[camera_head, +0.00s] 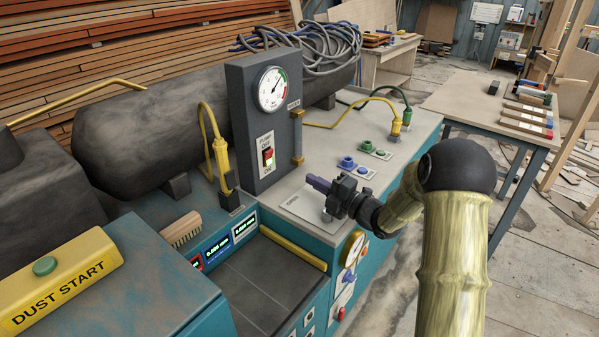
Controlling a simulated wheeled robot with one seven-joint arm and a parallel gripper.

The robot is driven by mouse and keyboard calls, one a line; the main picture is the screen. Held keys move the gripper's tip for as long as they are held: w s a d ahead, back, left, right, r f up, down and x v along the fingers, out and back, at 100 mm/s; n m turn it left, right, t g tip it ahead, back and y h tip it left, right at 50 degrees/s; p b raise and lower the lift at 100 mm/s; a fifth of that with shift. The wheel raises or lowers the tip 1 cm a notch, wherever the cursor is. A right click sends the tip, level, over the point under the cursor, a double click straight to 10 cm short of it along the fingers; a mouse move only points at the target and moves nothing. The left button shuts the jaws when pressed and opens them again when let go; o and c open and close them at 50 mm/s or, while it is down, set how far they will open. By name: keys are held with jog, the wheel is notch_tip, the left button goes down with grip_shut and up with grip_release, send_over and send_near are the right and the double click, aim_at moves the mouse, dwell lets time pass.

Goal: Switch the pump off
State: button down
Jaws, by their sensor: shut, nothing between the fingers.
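The pump switch (268,157) is a red rocker on a pale plate on the front of a dark upright panel (240,110). A label above it appears to read PUMP OFF, and ON is marked below. The rocker's red part shows at the lower half; its exact position is too small to tell. A round gauge (272,88) sits above it on the same panel. My gripper (318,184) is shut and empty, pointing left over the pale bench top, to the right of and below the switch, apart from it.
A yellow cable and plug (218,155) stand just left of the panel. Green and blue fittings (362,145) lie on the bench to the right. A yellow DUST START block (60,280) is at the lower left. Open space lies in front of the panel above the dark tray (265,285).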

aim_at(270, 155)
jog(key=p+x, duration=0.3)
jog(key=x, duration=0.9)
jog(key=shift+a+r, duration=0.1)
jog(key=shift+a, duration=0.1)
jog(key=shift+w+a, duration=0.3)
jog(key=shift+w, duration=0.05)
